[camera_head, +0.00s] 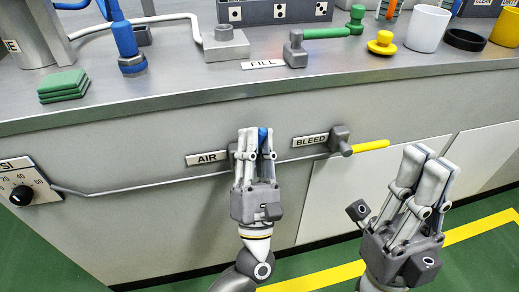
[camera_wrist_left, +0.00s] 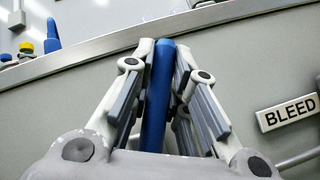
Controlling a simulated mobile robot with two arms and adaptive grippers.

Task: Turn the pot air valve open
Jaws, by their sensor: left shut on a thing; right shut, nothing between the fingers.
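The air valve's blue handle (camera_head: 263,139) is on the front of the bench, just right of the AIR label (camera_head: 207,158). My left gripper (camera_head: 254,133) is in front of that valve and shut on the blue handle. In the left wrist view the handle (camera_wrist_left: 158,95) stands upright between the two fingers of the left gripper (camera_wrist_left: 161,48). The gripper hides most of the valve body. My right gripper (camera_head: 433,155) is shut and empty, right of the bleed valve, in front of the lower panel.
The bleed valve's yellow handle (camera_head: 371,146) points right, beside the BLEED label (camera_head: 311,140). A thin pipe (camera_head: 130,187) runs to the PSI gauge (camera_head: 24,193). The bench top (camera_head: 180,85) holds the green-handled FILL valve (camera_head: 323,33), green pads (camera_head: 63,86) and cups (camera_head: 427,28).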

